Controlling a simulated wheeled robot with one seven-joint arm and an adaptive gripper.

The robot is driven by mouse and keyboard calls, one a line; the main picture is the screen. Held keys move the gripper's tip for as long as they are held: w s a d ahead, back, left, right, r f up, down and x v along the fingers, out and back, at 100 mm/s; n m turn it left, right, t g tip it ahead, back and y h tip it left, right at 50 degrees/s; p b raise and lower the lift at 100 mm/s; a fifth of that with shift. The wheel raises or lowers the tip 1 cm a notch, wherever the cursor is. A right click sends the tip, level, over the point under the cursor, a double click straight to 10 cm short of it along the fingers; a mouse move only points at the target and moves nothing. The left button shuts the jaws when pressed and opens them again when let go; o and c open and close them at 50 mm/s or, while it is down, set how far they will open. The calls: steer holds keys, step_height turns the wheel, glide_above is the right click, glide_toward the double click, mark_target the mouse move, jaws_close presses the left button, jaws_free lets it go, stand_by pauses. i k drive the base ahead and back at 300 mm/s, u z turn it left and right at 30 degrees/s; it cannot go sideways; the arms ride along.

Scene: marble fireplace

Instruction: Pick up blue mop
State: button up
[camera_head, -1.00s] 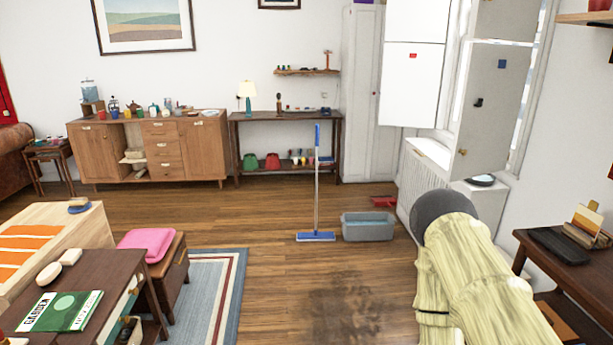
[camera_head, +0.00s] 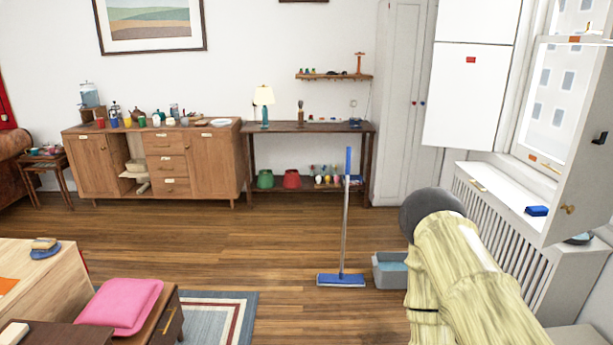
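The blue mop (camera_head: 343,233) stands upright on the wood floor in the middle of the head view. It has a blue grip at the top, a grey pole and a flat blue head on the floor. My arm, in a pale yellowish covering with a dark grey round end, rises at the lower right, to the right of the mop in the picture and apart from it. My gripper's fingers cannot be made out, so whether it is open or shut does not show.
A grey bucket (camera_head: 389,268) stands right of the mop, partly hidden by my arm. A console table (camera_head: 308,128) and a wooden sideboard (camera_head: 210,162) line the back wall. A bench with a pink cushion (camera_head: 121,301) is at lower left. Floor around the mop's left is clear.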

mark_target(340, 280)
steer(key=i, duration=1.65)
steer(key=z, duration=0.35)
steer(key=i, duration=2.05)
steer(key=z, duration=0.2)
